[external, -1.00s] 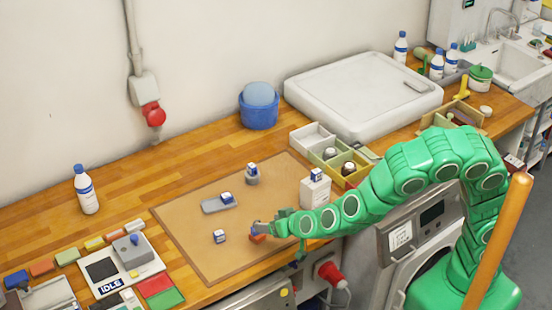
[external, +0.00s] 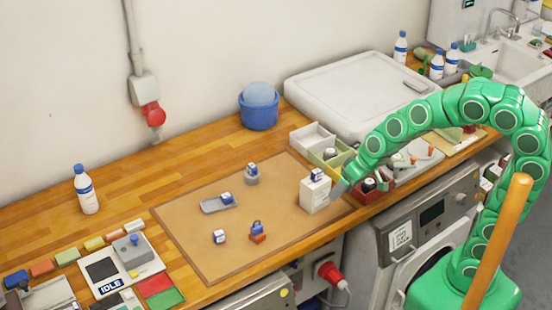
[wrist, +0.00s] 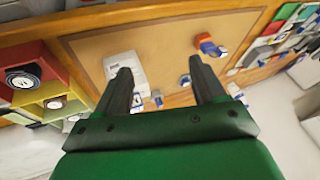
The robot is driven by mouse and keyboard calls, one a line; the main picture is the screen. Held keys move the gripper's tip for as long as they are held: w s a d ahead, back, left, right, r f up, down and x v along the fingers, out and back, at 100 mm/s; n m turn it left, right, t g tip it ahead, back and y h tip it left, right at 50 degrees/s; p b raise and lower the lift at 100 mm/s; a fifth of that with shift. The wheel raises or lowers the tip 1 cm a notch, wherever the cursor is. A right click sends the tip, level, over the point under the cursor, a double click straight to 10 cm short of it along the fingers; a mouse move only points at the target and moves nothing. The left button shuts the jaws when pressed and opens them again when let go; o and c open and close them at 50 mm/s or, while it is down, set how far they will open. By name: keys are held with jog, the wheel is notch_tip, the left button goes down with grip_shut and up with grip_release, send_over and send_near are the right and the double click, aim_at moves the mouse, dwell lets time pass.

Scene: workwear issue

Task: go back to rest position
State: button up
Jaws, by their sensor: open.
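My green arm (external: 440,110) arches over the right part of the bench in the external view. My gripper (external: 338,190) hangs at its end beside the white box (external: 313,195), near the right edge of the brown mat (external: 190,245). In the wrist view my gripper (wrist: 162,85) shows two dark fingers spread apart with nothing between them. The white box (wrist: 124,72) appears beyond the left finger there. I cannot tell whether a finger touches it.
On the mat are a blue-and-red item (external: 257,233), a small white-blue item (external: 219,237), a grey tray piece (external: 215,206) and a grey round holder (external: 252,177). Coloured bins (external: 325,150) stand behind the gripper. The mat's front left is clear.

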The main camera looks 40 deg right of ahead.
jog(key=s+d+m+g+h, duration=0.2)
jog(key=s+d+g+h, duration=0.2)
jog(key=s+d, duration=1.6)
jog(key=d+g, duration=0.1)
jog(key=d, duration=0.2)
jog(key=shift+d, duration=0.4)
jog(key=shift+s, duration=0.1)
